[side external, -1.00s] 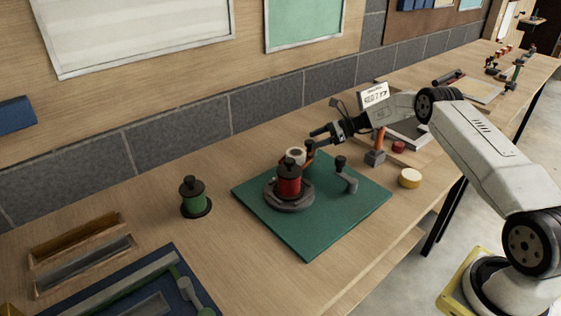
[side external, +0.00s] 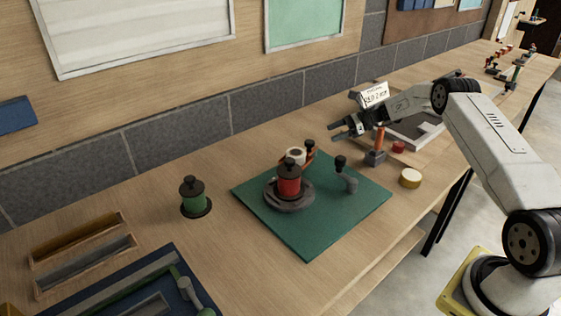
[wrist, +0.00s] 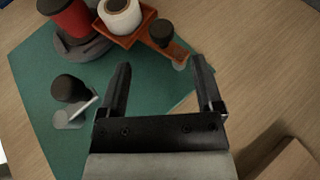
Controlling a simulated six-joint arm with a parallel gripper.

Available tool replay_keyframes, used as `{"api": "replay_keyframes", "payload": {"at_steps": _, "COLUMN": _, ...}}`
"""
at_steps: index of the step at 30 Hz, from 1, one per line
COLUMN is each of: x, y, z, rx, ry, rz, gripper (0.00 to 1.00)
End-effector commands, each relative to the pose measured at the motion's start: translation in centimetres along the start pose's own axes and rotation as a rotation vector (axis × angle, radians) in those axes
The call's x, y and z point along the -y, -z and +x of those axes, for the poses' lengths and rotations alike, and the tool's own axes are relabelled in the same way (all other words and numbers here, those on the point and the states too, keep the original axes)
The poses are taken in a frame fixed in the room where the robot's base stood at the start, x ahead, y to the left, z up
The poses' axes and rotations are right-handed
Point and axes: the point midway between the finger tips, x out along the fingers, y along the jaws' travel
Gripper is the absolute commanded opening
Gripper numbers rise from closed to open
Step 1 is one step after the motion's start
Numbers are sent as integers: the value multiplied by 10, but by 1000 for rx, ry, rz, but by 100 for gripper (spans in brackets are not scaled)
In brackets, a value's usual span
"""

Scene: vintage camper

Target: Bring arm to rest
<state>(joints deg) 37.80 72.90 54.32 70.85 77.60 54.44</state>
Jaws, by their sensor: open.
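My gripper (side external: 346,131) is open and empty, raised above the table behind the green mat (side external: 310,238). In the wrist view my gripper (wrist: 160,85) shows two dark fingers spread apart with nothing between them. The red spool-like piece (side external: 289,186) stands on a round grey base (side external: 268,193) on the mat, apart from the gripper. A white roll (side external: 295,154) sits behind it on an orange-brown holder (wrist: 147,25). A black-knobbed grey piece (side external: 346,178) stands at the mat's right side.
A green spool (side external: 193,197) stands left of the mat. An orange-handled post (side external: 377,150), a red cap (side external: 399,146) and a yellow-rimmed disc (side external: 410,177) stand to its right. A grey tray (side external: 430,128) lies under my arm. Wooden troughs (side external: 78,240) lie at the left.

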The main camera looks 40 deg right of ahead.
Motion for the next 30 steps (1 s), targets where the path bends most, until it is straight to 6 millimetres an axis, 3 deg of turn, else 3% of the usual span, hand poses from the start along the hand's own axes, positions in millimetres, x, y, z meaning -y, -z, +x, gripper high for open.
{"api": "replay_keyframes", "payload": {"at_steps": 5, "x": -6, "y": -5, "z": 7, "rx": -37, "ry": -18, "rz": -31, "gripper": 84}}
{"api": "replay_keyframes", "payload": {"at_steps": 11, "x": -29, "y": -18, "z": 24, "rx": -150, "ry": -72, "rz": -129, "gripper": 84}}
{"api": "replay_keyframes", "payload": {"at_steps": 20, "x": -91, "y": -40, "z": 46, "rx": -386, "ry": -222, "rz": -401, "gripper": 84}}
{"api": "replay_keyframes", "payload": {"at_steps": 30, "x": -172, "y": -58, "z": 49, "rx": -602, "ry": -433, "rz": -790, "gripper": 84}}
